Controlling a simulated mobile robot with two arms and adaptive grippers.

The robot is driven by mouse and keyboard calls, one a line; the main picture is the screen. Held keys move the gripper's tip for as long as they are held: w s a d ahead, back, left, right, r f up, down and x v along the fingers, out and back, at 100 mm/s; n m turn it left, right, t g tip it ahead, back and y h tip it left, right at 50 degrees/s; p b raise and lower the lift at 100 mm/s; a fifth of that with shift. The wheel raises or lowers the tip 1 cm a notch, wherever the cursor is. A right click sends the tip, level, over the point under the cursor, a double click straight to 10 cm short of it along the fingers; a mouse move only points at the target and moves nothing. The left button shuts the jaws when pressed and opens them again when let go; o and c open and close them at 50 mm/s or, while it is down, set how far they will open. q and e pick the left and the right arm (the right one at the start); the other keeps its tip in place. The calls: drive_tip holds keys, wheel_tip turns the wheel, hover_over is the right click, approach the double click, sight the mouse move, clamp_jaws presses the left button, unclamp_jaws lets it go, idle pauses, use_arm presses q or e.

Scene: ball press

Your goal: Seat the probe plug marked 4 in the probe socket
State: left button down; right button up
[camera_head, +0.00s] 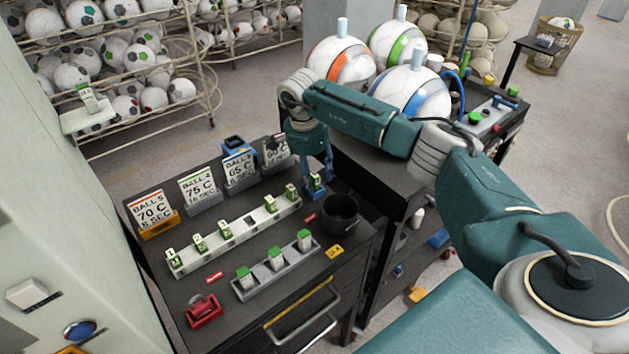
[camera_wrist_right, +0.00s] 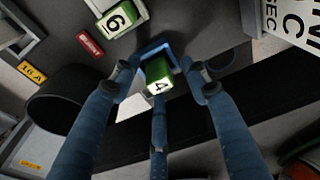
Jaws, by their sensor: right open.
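The plug marked 4 (camera_wrist_right: 159,80), green with a white numbered face, stands at the blue probe socket (camera_wrist_right: 150,48); how deep it sits cannot be told. In the head view the plug (camera_head: 315,181) and the socket (camera_head: 316,194) are at the cart's right rear. My right gripper (camera_head: 316,170) is above them, pointing down. In the wrist view its open fingers (camera_wrist_right: 165,72) surround the plug, with gaps at the sides; any contact by the rear finger is unclear. My left gripper is not in view.
A white rack (camera_head: 236,236) holds several numbered green plugs and has an empty slot. A black cup (camera_head: 341,212) stands close right of the socket. A grey rack (camera_head: 277,267) with green-topped blocks is in front. Upright cards (camera_head: 198,188) line the back. Balls (camera_head: 412,92) stand on another cart.

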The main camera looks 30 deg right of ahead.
drive_tip(key=shift+c, duration=0.6)
clamp_jaws()
